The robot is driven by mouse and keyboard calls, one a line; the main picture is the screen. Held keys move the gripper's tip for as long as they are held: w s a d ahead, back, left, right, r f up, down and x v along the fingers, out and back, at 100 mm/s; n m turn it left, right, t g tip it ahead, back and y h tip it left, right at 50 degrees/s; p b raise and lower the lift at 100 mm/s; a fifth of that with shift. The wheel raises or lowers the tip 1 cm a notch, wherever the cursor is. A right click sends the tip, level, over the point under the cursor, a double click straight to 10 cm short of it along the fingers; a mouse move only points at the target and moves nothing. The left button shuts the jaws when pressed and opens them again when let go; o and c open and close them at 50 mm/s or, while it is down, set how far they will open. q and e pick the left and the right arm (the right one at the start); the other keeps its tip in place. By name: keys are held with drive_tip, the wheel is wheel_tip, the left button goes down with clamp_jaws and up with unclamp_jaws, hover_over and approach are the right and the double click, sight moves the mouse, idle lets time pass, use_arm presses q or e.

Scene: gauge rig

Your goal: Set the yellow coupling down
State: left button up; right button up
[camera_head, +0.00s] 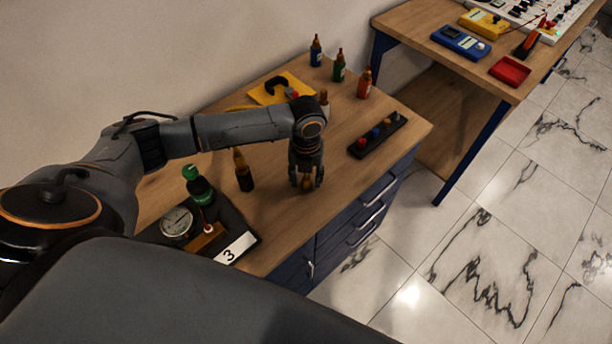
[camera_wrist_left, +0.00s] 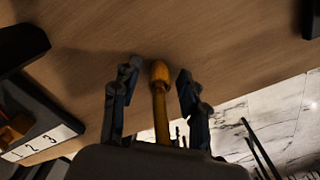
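The yellow coupling (camera_wrist_left: 160,75) is a rounded yellow-orange piece on a thin stem of the same colour. In the left wrist view it is between the two fingers of my left gripper (camera_wrist_left: 160,78), with a visible gap on each side. In the head view the left gripper (camera_head: 306,184) points down close over the wooden tabletop (camera_head: 290,225), near its front edge. A small bit of the coupling (camera_head: 307,185) shows between the fingers. Whether the coupling touches the table is not clear. My right gripper is not in view.
A yellow tray (camera_head: 262,94) and several bottles are behind.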

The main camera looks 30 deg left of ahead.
use_arm(q)
drive_tip(key=shift+r, duration=0.1)
wheel_tip(320, 180, up, 11)
drive_tip(key=shift+r+b, duration=0.1)
drive_tip(key=shift+b, duration=1.15)
drive_tip(key=shift+r, duration=0.5)
